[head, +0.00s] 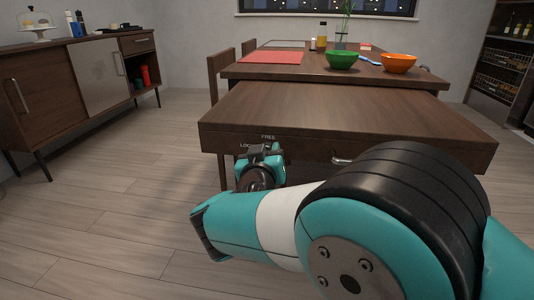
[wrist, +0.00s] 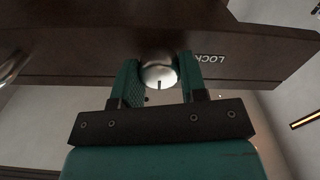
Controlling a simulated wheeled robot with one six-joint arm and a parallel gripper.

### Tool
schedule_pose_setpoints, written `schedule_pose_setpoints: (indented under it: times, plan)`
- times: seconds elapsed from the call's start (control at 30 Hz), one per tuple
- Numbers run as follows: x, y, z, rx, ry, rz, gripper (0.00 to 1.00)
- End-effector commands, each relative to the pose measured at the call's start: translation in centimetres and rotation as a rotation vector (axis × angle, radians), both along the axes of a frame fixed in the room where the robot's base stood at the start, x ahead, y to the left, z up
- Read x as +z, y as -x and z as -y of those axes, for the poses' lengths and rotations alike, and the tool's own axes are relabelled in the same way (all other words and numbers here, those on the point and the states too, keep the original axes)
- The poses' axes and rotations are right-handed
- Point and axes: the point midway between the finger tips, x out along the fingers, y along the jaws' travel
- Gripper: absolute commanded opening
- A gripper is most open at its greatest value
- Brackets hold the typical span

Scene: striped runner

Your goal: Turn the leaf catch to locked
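The leaf catch (wrist: 159,74) shows in the wrist view as a round, pale metal knob on the dark wooden edge of the table. A short dark mark on its face points down in that picture, not toward the partly visible lettering "LOCK" to its right. My gripper (wrist: 160,75) has one teal finger on each side of the knob; whether the fingers press on it is not clear. In the head view my gripper (head: 262,150) is at the table's front edge, just below the word "FREE", with "LOC" to its left. It hides the catch there.
The table leaf (head: 340,110) fills the middle, with a metal handle (head: 343,160) on its front, right of my gripper. Behind are a red mat (head: 271,57), a green bowl (head: 341,61) and an orange bowl (head: 398,63). A sideboard (head: 60,90) stands left; floor between is clear.

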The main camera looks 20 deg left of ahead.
Motion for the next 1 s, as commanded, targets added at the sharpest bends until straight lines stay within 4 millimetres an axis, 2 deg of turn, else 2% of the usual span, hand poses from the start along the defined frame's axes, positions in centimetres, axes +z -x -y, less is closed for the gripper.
schedule_pose_setpoints:
  times: [0.27, 0.47, 1.0]
  plan:
    - [0.07, 0.03, 0.02, -0.001, 0.036, 0.008, 0.16]
    - [0.11, 0.03, 0.0, -0.001, 0.137, 0.031, 0.16]
    - [0.15, 0.05, -0.01, -0.002, 0.617, 0.145, 0.16]
